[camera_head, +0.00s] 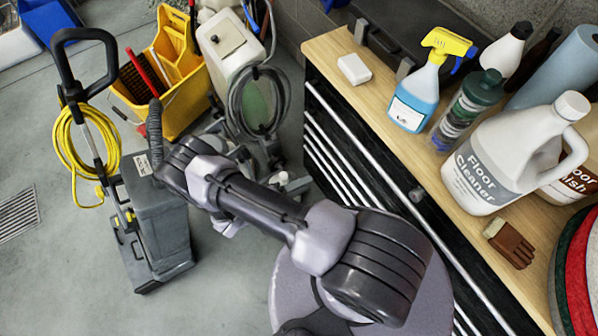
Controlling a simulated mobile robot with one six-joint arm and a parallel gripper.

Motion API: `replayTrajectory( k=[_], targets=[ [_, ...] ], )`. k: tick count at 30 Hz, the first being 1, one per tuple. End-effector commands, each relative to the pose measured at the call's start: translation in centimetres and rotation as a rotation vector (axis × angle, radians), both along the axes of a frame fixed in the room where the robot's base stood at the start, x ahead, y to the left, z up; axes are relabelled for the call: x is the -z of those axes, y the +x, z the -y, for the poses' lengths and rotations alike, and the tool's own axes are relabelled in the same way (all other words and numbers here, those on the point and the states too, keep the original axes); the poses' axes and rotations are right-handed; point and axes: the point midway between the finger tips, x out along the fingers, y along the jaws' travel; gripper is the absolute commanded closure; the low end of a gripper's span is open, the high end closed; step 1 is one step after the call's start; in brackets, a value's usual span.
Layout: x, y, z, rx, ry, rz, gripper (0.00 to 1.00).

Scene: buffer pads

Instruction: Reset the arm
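My arm (265,212) reaches from my base at the bottom centre up and left to a bent elbow. Further grey and pale parts show behind and below the elbow, partly covered by the upper link. The end of my arm is among these parts, and its fingertips cannot be made out clearly. Whether my gripper is open or shut does not show. No held object can be seen.
A floor machine (155,225), yellow bucket (185,90) and white canister (230,55) stand left and behind. Floor at lower left is clear.

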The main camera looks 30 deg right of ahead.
Motion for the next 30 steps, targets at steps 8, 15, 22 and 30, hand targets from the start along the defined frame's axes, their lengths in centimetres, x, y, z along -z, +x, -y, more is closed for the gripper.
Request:
replayTrajectory(
  k=[8,15,22,30],
  targets=[
    [-3.7,1.7,-1.1,0.101,0.075,0.004,0.64],
    [-19.6,2.6,-3.6,0.423,0.538,0.018,0.64],
    [-32.2,-1.8,-6.0,0.445,1.103,0.184,0.64],
    [-40.3,-7.2,-9.0,0.147,1.551,0.517,0.64]
  ],
)
